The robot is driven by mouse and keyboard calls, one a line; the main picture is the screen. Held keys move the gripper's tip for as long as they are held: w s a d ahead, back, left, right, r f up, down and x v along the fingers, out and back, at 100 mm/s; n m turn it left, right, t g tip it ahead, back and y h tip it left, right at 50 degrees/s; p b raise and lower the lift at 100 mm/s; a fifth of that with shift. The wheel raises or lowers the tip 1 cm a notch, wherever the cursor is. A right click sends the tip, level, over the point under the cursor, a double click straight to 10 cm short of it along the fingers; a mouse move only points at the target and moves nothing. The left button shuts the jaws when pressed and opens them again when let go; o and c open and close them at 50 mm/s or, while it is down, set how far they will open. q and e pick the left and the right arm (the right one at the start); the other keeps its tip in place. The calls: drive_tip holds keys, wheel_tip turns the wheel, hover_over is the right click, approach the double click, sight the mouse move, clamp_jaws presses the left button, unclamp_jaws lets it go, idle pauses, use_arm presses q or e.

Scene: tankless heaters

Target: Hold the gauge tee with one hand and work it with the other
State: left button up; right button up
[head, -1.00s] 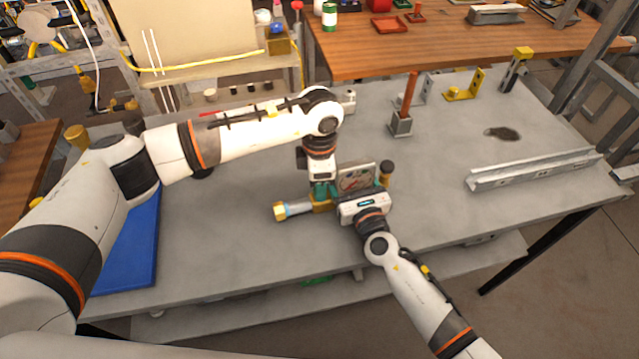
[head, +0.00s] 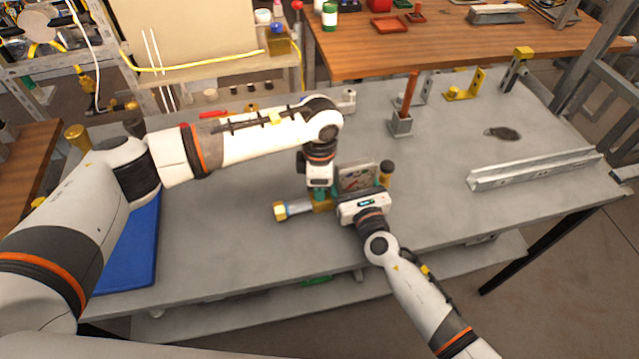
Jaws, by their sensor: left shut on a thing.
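The gauge tee (head: 299,207) lies near the middle of the grey bench, with a brass end at the left, a silver tube and a brass body. A brass piece with a dark knob (head: 387,168) stands at its right end. My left gripper (head: 321,194) points down from above and is shut on the brass body. My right gripper (head: 360,193) comes from the front right, against the tee's right part. Its body hides its fingertips and what lies between them. A square plate with a worn face (head: 357,176) stands just behind it.
A metal channel (head: 535,169) lies at the right of the bench. A grey socket with a brown rod (head: 402,122) and yellow brackets (head: 462,91) stand behind. A blue mat (head: 130,245) is at the left, partly under my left arm. The bench front is clear.

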use_arm(q)
drive_tip(key=m, duration=0.3)
drive_tip(key=o, duration=1)
